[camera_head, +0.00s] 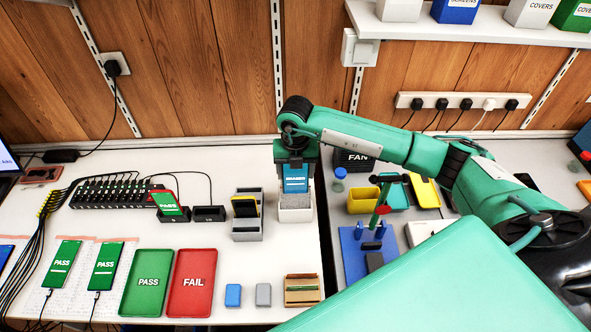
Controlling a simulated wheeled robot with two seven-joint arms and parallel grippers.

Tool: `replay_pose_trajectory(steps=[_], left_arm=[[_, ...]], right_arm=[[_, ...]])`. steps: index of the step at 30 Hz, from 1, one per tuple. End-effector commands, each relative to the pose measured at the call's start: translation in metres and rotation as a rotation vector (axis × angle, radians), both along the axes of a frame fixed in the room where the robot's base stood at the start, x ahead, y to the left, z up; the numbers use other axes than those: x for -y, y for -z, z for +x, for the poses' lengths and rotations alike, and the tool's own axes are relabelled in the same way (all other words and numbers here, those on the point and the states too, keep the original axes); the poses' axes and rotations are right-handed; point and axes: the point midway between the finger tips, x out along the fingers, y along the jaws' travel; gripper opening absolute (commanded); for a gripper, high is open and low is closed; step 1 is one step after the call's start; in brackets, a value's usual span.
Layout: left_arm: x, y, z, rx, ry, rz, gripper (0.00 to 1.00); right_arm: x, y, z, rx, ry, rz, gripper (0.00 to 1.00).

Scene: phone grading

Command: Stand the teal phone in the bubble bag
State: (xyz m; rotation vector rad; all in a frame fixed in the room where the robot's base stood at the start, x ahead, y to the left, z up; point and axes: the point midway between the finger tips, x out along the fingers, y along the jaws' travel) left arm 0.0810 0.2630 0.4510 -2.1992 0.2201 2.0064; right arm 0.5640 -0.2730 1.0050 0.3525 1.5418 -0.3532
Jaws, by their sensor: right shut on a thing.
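My right gripper (296,163) points down at the back middle of the bench and is shut on a phone (295,181). The phone is upright and shows a blue screen reading ERASED; its body colour is hard to make out. Its lower end is at the open top of a pale, box-like holder (296,214). I cannot tell how deep the phone sits in it. A bubble bag is not clearly distinguishable; the pale holder may contain it. My left gripper is not in view.
A grey rack (247,228) with a dark and yellow item stands close left of the holder. Green PASS (147,283) and red FAIL (192,283) trays lie in front left. A blue tool stand (367,250) is to the right.

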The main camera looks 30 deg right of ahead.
Motion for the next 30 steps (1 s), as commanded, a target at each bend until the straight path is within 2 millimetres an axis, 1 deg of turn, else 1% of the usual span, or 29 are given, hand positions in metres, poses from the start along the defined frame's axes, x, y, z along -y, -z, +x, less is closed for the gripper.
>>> replay_pose_trajectory(steps=[3, 30], left_arm=[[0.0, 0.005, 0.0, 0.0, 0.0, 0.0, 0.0], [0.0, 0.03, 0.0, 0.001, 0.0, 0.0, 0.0]], right_arm=[[0.0, 0.006, 0.0, 0.0, 0.0, 0.0, 0.39], [0.0, 0.037, 0.0, 0.0, 0.0, 0.0, 0.39]])
